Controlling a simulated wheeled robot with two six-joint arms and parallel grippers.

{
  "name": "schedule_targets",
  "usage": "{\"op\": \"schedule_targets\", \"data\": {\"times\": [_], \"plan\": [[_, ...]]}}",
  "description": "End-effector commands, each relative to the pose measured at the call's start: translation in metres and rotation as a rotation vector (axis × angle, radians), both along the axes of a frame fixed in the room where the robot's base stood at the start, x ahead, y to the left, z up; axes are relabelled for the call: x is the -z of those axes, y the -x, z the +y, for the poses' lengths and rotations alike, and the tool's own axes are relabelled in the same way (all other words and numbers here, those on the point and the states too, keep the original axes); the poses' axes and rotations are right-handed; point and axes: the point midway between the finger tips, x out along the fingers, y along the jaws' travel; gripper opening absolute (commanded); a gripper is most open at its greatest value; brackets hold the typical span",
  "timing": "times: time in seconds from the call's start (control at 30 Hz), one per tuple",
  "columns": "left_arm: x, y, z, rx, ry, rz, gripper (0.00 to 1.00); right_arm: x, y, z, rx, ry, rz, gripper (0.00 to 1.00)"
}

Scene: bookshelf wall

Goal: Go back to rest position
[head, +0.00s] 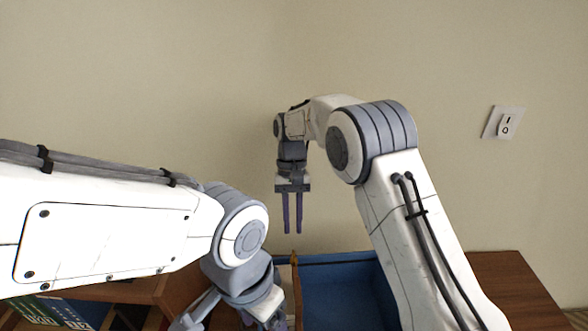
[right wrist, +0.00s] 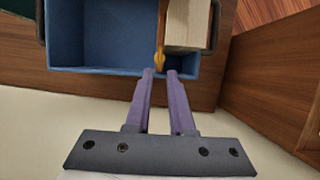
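My right gripper (head: 293,232) points down in the head view, in front of the wall and above the back edge of a blue box (head: 340,262). Its two purple fingers are apart with nothing seen between them; they also show in the right wrist view (right wrist: 160,73). My left wrist comes in from the left and hangs low at the bottom of the head view.
A light switch (head: 504,123) is on the wall. A dark blue book (head: 75,312) shows at lower left.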

Motion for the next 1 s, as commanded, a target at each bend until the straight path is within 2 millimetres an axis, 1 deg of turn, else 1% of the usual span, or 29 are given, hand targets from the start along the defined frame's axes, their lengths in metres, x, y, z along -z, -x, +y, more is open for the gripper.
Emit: {"op": "schedule_targets", "data": {"times": [0.07,0.17,0.27,0.37,0.4,0.47,0.5,0.57,0.6,0.67,0.7,0.8,0.9,1.0], "plan": [[0.000,0.000,0.000,0.000,0.000,0.000,0.75,-0.001,0.001,0.001,-0.003,-0.001,-0.002,0.21],[0.001,0.000,0.000,0.000,0.000,0.000,0.75,-0.009,0.008,0.003,-0.021,-0.008,-0.017,0.21],[0.002,0.000,0.000,0.000,0.000,0.000,0.75,-0.026,0.027,0.007,-0.064,-0.025,-0.051,0.21],[0.005,0.000,0.000,0.000,0.000,0.000,0.75,-0.049,0.062,0.010,-0.137,-0.055,-0.106,0.21],[0.006,0.000,0.000,0.000,0.000,0.000,0.75,-0.057,0.078,0.010,-0.167,-0.067,-0.129,0.21],[0.007,0.000,0.000,0.000,0.000,0.000,0.75,-0.066,0.102,0.007,-0.215,-0.086,-0.164,0.21],[0.008,0.000,0.000,0.000,0.000,0.000,0.75,-0.071,0.119,0.005,-0.247,-0.099,-0.186,0.21],[0.009,0.000,0.000,0.000,0.000,0.000,0.75,-0.076,0.145,-0.001,-0.294,-0.118,-0.222,0.21],[0.010,0.000,0.000,0.000,0.000,0.000,0.75,-0.078,0.162,-0.005,-0.328,-0.131,-0.245,0.21],[0.011,0.000,0.000,0.001,0.000,0.000,0.75,-0.079,0.187,-0.013,-0.374,-0.150,-0.278,0.21],[0.012,0.000,0.000,0.001,0.000,0.000,0.75,-0.078,0.203,-0.019,-0.404,-0.161,-0.299,0.21],[0.013,0.000,0.000,0.001,0.000,0.000,0.75,-0.072,0.236,-0.034,-0.468,-0.188,-0.344,0.21],[0.014,0.000,0.000,0.001,0.000,0.000,0.75,-0.064,0.259,-0.046,-0.514,-0.207,-0.374,0.21],[0.014,0.000,0.000,0.001,0.000,0.000,0.75,-0.059,0.271,-0.053,-0.538,-0.217,-0.392,0.21]]}}
